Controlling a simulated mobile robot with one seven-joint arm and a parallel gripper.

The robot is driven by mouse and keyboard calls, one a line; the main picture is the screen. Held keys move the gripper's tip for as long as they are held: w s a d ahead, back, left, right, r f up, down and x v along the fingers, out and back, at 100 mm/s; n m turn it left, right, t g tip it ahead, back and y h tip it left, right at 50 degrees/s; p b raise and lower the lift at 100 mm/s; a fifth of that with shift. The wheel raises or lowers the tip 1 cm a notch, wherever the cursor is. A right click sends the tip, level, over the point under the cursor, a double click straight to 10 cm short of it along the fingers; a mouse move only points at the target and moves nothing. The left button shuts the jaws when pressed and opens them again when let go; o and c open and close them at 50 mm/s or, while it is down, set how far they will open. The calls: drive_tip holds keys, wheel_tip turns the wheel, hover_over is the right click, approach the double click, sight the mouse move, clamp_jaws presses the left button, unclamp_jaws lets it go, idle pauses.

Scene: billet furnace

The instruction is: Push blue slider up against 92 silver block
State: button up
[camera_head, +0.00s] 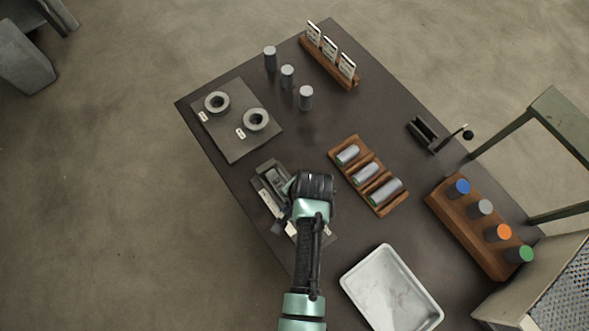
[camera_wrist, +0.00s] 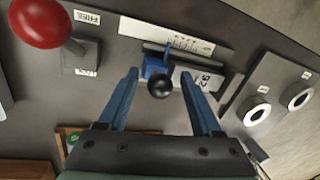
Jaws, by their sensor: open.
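The blue slider (camera_wrist: 154,67) sits on a dark rail below a white scale strip in the wrist view. A black ball knob (camera_wrist: 160,87) stands in front of it. The silver block marked 92 (camera_wrist: 208,80) is just right of the slider; I cannot tell whether they touch. My gripper (camera_wrist: 160,75) is open, with one blue finger left of the slider and knob and the other over the silver block's side. Nothing is gripped. In the head view my gripper (camera_head: 286,200) is over the slide fixture (camera_head: 268,172) and hides the slider.
A red ball lever (camera_wrist: 40,22) stands left of the rail. A plate with two rings (camera_head: 240,143) lies beyond the fixture. A wooden rack of cylinders (camera_head: 378,204) is to the right, and a white tray (camera_head: 350,283) stands near the front edge.

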clamp_jaws()
drive_tip(key=shift+w, duration=0.1)
drive_tip(key=shift+w+a+r, duration=0.1)
idle(1.2)
